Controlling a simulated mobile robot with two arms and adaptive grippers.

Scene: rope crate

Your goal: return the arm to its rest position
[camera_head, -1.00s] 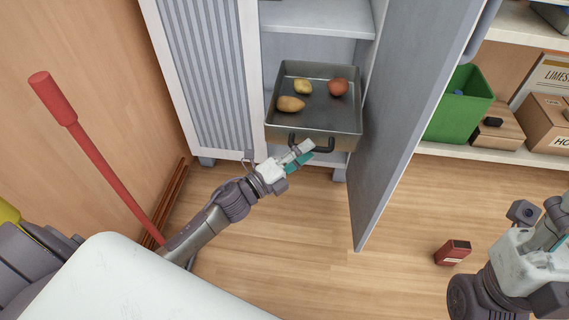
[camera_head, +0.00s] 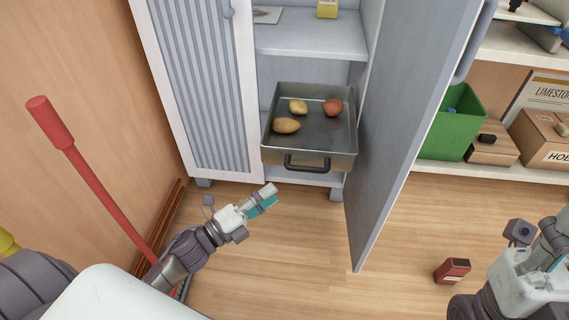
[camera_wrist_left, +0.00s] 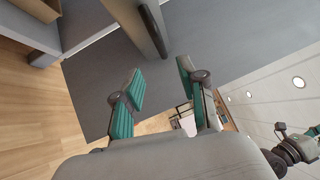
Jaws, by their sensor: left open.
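My left gripper (camera_head: 264,199) is over the floor in front of the cabinet, below and apart from the grey metal pan's front handle (camera_head: 307,164). In the left wrist view its two teal-padded fingers (camera_wrist_left: 160,88) stand apart with nothing between them. The pan (camera_head: 340,158) sits on the cabinet's lower shelf and sticks out at the front. It holds two yellowish potatoes and one reddish potato (camera_head: 333,107). My right arm shows at the lower right of the head view; its fingertips are not visible.
The cabinet's right door (camera_head: 400,130) stands open; the left louvred door (camera_head: 190,90) is shut. A red-handled pole (camera_head: 95,185) leans at the left. A small red box (camera_head: 452,270) lies on the floor. A green bin (camera_head: 450,125) stands on a shelf at right. Floor between is clear.

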